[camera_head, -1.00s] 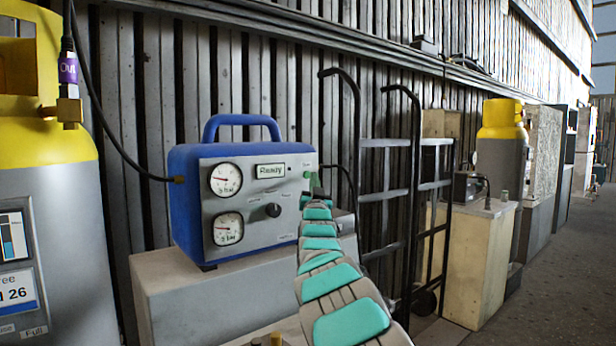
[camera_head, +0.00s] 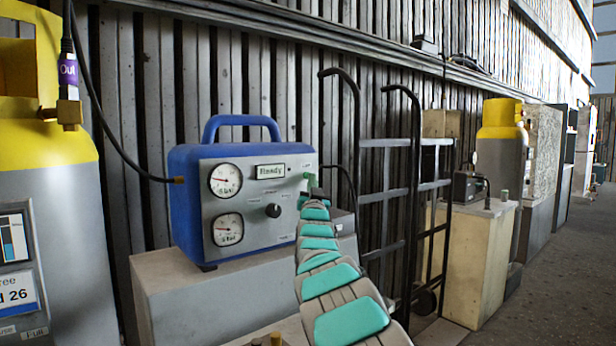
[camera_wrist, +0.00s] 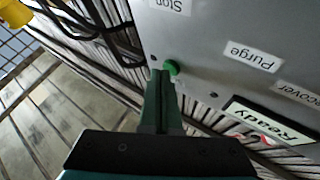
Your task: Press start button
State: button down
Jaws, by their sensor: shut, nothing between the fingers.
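The blue machine (camera_head: 188,205) with a grey front panel stands on a grey block. The green start button (camera_wrist: 171,67) shows on the panel in the wrist view. My gripper (camera_wrist: 160,73) is shut and empty, its fingertips right at the button's edge and partly overlapping it in the picture. I cannot tell whether they touch or press it. In the head view my gripper (camera_head: 311,180) is at the panel's right side, and my arm hides part of that side. The display (camera_head: 270,171) reads "Ready".
Two round gauges (camera_head: 225,180) and a black knob (camera_head: 273,210) are on the panel. Labels "Stop" (camera_wrist: 168,5) and "Purge" (camera_wrist: 250,57) appear inverted in the wrist view. A yellow-topped cylinder (camera_head: 50,230) stands at left with a black hose; hand trucks (camera_head: 385,200) stand at right.

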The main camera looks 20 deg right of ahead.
jog(key=shift+s+b, duration=0.15)
jog(key=shift+b, duration=0.25)
jog(key=shift+s+d+r+b, duration=0.1)
jog(key=shift+s+d+b, duration=0.05)
jog(key=shift+s+b, duration=0.2)
dwell(0.3)
jog(key=shift+s+d+b, duration=0.4)
jog(key=shift+s+b, duration=0.5)
jog(key=shift+b, duration=0.25)
jog(key=shift+s+d+b, duration=0.4)
jog(key=shift+s+b, duration=0.5)
jog(key=shift+b, duration=0.2)
jog(key=shift+s+d+b, duration=0.4)
jog(key=shift+s+b, duration=0.5)
jog(key=shift+b, duration=0.25)
